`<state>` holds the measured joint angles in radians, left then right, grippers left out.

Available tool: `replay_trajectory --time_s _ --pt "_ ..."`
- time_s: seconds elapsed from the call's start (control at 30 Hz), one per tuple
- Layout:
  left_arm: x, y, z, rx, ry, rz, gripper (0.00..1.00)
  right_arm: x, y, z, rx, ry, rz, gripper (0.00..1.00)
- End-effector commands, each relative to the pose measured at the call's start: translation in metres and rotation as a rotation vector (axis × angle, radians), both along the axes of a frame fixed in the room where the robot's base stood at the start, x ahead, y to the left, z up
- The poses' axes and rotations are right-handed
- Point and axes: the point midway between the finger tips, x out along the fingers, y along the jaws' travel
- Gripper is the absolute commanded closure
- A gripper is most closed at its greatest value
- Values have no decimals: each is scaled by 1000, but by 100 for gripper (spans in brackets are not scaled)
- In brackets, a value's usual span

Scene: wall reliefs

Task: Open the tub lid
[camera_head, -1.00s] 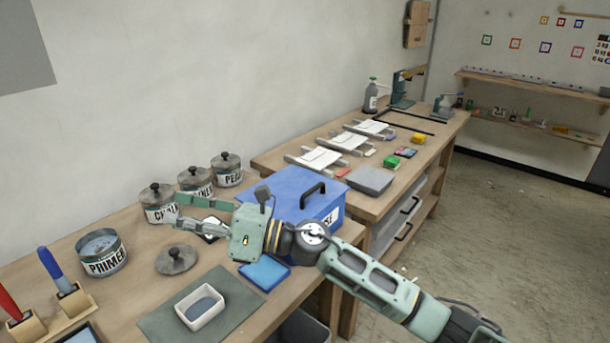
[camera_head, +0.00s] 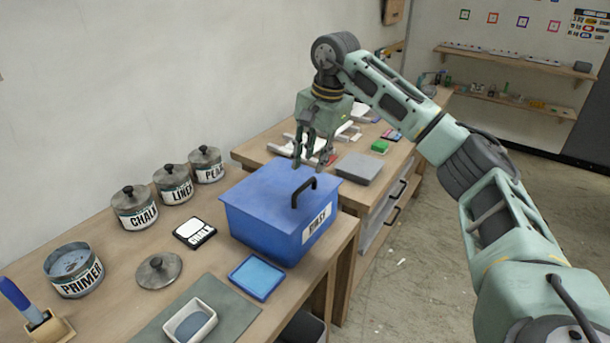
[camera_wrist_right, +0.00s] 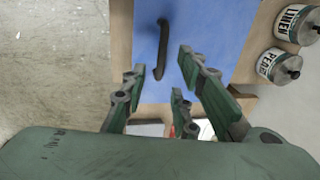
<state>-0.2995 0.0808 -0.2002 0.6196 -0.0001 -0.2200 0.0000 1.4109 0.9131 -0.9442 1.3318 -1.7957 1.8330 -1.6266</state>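The blue tub (camera_head: 268,238) stands at the right end of the near bench, with a white label on its front. Its flat blue lid (camera_head: 262,192) lies shut on top, with a black arched handle (camera_head: 304,190) near the right edge. My right gripper (camera_head: 310,162) points down from above, its fingers spread and empty, just behind and above the handle. In the right wrist view, the fingers (camera_wrist_right: 158,72) are apart, with the handle (camera_wrist_right: 161,50) below and beyond them, not visibly touched. My left gripper is not in view.
Lidded cans (camera_head: 134,208) line the wall. An open PRIMER can (camera_head: 75,270) and a loose round lid (camera_head: 158,270) stand left. A blue tray (camera_head: 256,278) and a white dish (camera_head: 190,323) lie in front. A grey box (camera_head: 360,167) is behind the tub.

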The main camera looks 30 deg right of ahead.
Motion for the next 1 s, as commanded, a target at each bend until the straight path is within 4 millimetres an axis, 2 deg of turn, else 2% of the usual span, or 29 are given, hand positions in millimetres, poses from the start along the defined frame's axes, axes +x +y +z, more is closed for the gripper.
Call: replay_trajectory --time_s 0.2,0.33,0.5,0.73,1.0 --pt "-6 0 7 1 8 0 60 6 4 -36 2 3 2 73" --pt "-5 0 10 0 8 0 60 9 5 -51 2 2 1 73" --pt "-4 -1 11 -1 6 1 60 11 6 -61 3 -1 2 73" --pt "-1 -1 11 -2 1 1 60 11 6 -62 3 -1 2 73" --pt "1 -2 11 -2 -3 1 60 11 6 -61 4 0 1 96"
